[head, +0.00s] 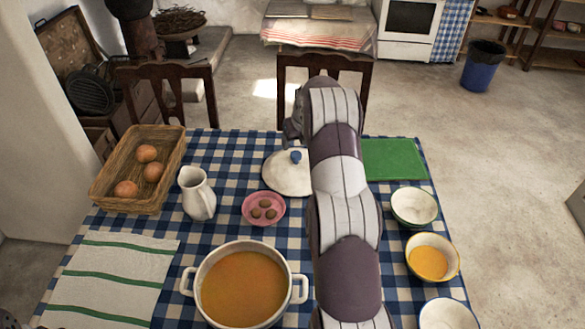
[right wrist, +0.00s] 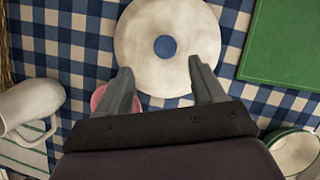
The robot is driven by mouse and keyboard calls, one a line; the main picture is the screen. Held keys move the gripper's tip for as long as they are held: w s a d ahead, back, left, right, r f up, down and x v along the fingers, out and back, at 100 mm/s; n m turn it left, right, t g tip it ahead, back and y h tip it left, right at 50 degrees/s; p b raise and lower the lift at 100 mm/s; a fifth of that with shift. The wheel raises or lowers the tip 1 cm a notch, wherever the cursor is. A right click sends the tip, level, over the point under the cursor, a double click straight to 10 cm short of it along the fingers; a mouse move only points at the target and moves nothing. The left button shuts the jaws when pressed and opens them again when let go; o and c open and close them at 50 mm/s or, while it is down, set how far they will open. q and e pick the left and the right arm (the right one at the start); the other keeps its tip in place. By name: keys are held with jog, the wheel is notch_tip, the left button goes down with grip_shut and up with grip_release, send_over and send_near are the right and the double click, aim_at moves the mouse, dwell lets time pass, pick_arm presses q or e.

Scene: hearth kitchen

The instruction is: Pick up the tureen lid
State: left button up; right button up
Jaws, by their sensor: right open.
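The tureen lid is a round whitish disc with a blue knob. It lies on the checked tablecloth in the head view (head: 284,180), partly hidden by my right arm. It also shows in the right wrist view (right wrist: 140,50), with its knob near the middle. My right gripper (right wrist: 160,68) is open and empty, its fingers pointing toward the lid on either side of the knob's line. I cannot tell the exact height above the lid. In the head view the fingers are hidden by the arm. The tureen (head: 205,262), a white two-handled pot of orange soup, stands in front, without its lid.
A pink bowl (head: 249,212) with brown items and a white jug (head: 196,196) stand left of the lid. A green board (head: 395,160) lies right. Several bowls (head: 414,207) line the right edge. A basket (head: 112,198) of eggs and a striped towel (head: 110,275) are left.

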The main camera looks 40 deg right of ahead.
aim_at(296, 154)
jog(key=x, duration=0.3)
jog(key=p+x, duration=0.1)
jog(key=x, duration=0.5)
jog(key=shift+s+d+f, duration=0.1)
jog(key=shift+d+f, duration=0.3)
jog(key=shift+d, duration=0.05)
jog(key=shift+r, duration=0.2)
grip_shut()
